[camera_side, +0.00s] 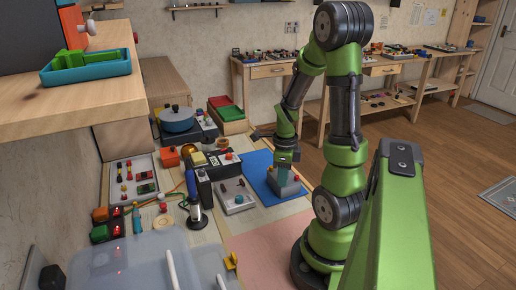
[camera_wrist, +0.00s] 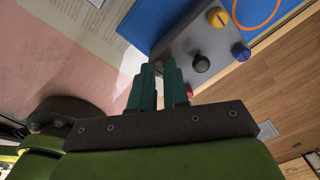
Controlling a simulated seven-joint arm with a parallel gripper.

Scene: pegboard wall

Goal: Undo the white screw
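A grey box with coloured knobs (camera_wrist: 188,45) is right in front of my gripper (camera_wrist: 159,66) in the wrist view. It shows a yellow knob (camera_wrist: 217,17), a blue knob (camera_wrist: 240,51), a black knob (camera_wrist: 201,63) and a red knob (camera_wrist: 189,91). No white screw can be made out on it; the teal fingers cover its near left part. The fingers are close together with their tips at the box, and whether they hold something between them is hidden. In the side view, my gripper (camera_side: 286,157) points down onto the grey box (camera_side: 287,186).
The box stands on a blue mat (camera_side: 262,178). Left of it are a grey panel (camera_side: 236,197) and a black box (camera_side: 215,178). A soldering-iron-like stand (camera_side: 196,215) and a clear bin (camera_side: 130,265) are nearer the camera. The pink mat (camera_side: 270,243) is clear.

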